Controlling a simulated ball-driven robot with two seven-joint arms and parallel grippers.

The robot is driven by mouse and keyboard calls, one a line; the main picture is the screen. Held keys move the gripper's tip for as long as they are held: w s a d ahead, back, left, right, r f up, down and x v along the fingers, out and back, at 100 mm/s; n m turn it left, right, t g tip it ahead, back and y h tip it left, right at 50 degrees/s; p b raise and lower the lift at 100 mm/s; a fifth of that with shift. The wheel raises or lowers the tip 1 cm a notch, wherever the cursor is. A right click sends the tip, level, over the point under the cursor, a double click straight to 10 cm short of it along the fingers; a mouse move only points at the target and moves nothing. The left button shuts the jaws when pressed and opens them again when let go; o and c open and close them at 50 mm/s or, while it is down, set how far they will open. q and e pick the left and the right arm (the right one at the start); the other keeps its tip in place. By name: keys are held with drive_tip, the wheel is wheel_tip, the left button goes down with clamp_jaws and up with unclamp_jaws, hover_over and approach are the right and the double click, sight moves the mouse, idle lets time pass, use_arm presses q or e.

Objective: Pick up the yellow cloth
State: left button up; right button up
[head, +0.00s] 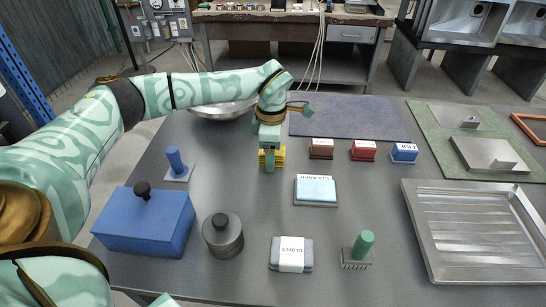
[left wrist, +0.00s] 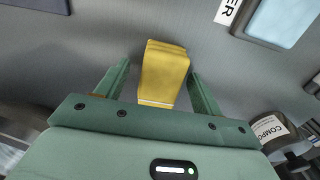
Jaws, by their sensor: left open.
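The yellow cloth (head: 279,158) is a small folded stack on the grey table, partly hidden behind my left gripper in the head view. In the left wrist view the yellow cloth (left wrist: 164,74) lies between the two green fingers, with a gap on each side. My left gripper (head: 270,165) is open and pointed down at the cloth; it also shows in the left wrist view (left wrist: 158,82). Neither finger visibly touches the cloth. My right gripper is in neither view.
Near the cloth are a light-blue cleaner pack (head: 315,190), a brown block (head: 321,149), a red block (head: 363,151) and a blue stamp-like tool (head: 176,163). A blue box (head: 147,222), grey canister (head: 223,235) and metal tray (head: 474,270) stand further off. A metal bowl (head: 222,110) sits behind the arm.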

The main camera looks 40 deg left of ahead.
use_arm(q)
drive_tip(key=shift+r, duration=0.15)
drive_tip(key=c, duration=1.1)
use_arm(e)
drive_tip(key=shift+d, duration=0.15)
use_arm(q)
drive_tip(key=shift+o, duration=0.2)
drive_tip(key=shift+r, duration=0.1)
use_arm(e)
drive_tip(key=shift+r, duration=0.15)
use_arm(q)
drive_tip(key=shift+r, duration=0.3)
wheel_tip(320, 180, up, 3)
drive_tip(key=shift+f+p, duration=0.1)
drive_tip(key=shift+p, duration=0.95)
drive_tip(key=s+d+r+p, duration=0.5)
drive_tip(key=s+d+r, duration=0.3)
drive_tip(key=d, duration=0.3)
drive_tip(key=shift+s+d+r, duration=0.15)
drive_tip(key=shift+d+r, duration=0.05)
drive_tip(key=shift+r, duration=0.5)
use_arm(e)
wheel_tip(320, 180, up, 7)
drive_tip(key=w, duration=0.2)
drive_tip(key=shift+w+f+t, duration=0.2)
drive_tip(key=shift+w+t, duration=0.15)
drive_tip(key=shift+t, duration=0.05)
